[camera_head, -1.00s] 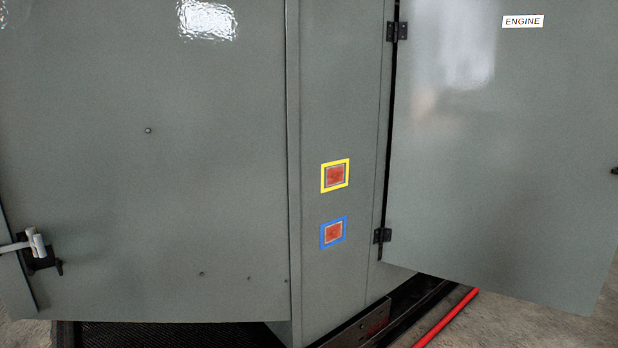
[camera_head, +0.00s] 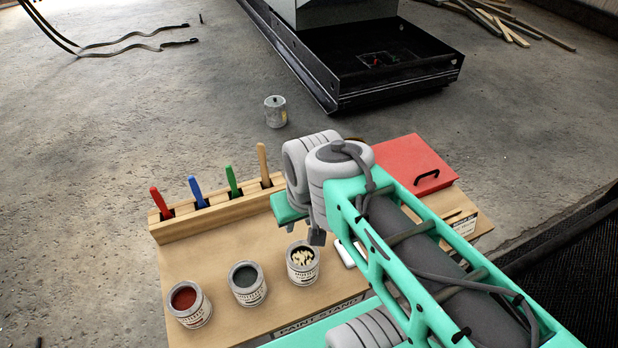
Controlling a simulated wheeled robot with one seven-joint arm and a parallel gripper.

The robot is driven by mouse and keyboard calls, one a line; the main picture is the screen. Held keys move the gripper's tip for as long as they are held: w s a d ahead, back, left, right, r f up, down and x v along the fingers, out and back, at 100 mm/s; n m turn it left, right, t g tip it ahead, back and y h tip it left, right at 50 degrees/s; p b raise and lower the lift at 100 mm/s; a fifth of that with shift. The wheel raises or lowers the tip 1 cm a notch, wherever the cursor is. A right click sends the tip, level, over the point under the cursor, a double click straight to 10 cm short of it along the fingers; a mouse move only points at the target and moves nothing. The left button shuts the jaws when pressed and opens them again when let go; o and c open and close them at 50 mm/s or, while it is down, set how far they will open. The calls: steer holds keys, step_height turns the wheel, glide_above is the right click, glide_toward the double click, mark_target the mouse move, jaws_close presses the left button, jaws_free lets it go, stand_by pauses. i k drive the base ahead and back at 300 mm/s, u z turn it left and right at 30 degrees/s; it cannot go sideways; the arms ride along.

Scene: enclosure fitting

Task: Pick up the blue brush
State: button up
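The blue brush (camera_head: 199,192) stands upright in a slot of the wooden rack (camera_head: 215,215) at the back of the paint stand (camera_head: 235,320). Only its blue handle shows; its lower end is hidden in the rack. A red-handled brush (camera_head: 159,202) stands to its left, a green one (camera_head: 233,181) to its right, and a bare-wood one (camera_head: 264,165) further right. My gripper (camera_head: 312,238) seems to be at the arm's far end, right of the brushes and apart from the blue one. Its fingers are mostly hidden, so I cannot tell whether they are open.
Cans of red paint (camera_head: 190,303), dark grey paint (camera_head: 247,282) and pale pieces (camera_head: 302,262) stand in front of the rack. A red box (camera_head: 412,165) with a black handle sits at the stand's right. A grey can (camera_head: 275,110) stands on the floor behind.

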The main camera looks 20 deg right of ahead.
mark_target(195, 188)
steer(key=k, duration=0.5)
steer(key=z, duration=1.7)
steer(key=k, duration=0.85)
steer(key=u, duration=1.7)
steer(key=i, duration=1)
